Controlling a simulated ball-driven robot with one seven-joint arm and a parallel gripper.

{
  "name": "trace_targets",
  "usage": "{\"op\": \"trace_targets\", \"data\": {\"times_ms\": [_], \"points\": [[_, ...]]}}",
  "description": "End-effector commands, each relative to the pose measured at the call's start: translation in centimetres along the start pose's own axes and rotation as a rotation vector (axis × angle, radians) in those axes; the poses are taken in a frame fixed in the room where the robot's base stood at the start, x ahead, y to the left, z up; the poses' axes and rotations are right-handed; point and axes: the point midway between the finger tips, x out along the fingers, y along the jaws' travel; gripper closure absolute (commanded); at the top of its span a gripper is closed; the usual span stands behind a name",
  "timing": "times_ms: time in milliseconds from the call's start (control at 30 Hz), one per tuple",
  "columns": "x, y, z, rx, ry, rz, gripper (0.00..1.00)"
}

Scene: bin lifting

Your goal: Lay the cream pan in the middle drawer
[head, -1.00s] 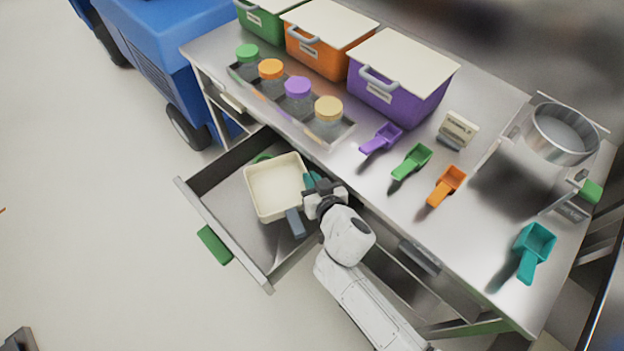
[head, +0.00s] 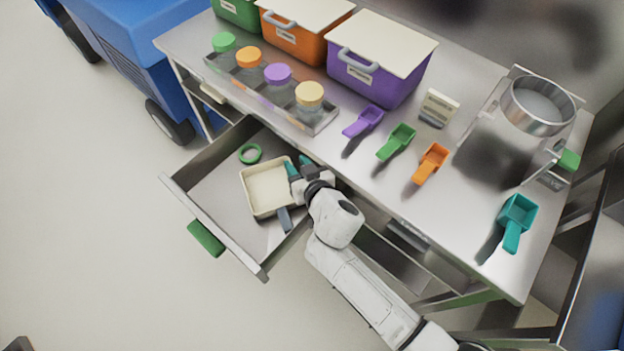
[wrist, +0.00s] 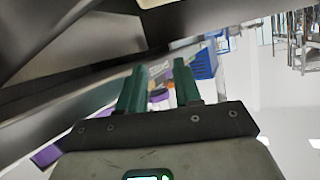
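The cream pan (head: 266,190) lies inside the open drawer (head: 205,192), toward its right side, and looks level on the drawer floor. A dark grey handle (head: 285,218) sticks out at its lower right. My gripper (head: 299,166) is at the pan's upper right edge, with its teal fingers apart. In the wrist view my gripper (wrist: 158,88) shows its two fingers apart with nothing between them. I cannot tell whether a finger touches the pan rim.
A green ring (head: 250,153) lies in the drawer behind the pan. The drawer has a green handle (head: 206,238). The metal table (head: 330,165) above holds lidded bins, a jar tray (head: 262,92), several scoops and a metal pot (head: 538,108). A blue machine (head: 130,50) stands at left.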

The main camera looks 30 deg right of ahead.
Motion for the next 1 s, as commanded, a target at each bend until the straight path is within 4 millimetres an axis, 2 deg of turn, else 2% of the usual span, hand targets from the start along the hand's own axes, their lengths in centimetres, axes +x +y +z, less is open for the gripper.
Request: {"op": "trace_targets", "data": {"times_ms": [33,100,400,600,800,1000], "points": [[-0.4,-0.1,-1.0,0.0,0.0,0.0,0.66],[-1.5,-0.1,-0.3,0.0,-0.001,-0.001,0.66],[-7.4,0.0,-0.2,0.0,-0.001,0.0,0.66],[-10.6,0.0,-0.3,0.0,-0.001,0.0,0.66],[-12.0,0.0,-0.4,0.0,0.0,0.0,0.66],[-12.2,-0.1,-0.5,0.0,0.001,0.0,0.66]]}}
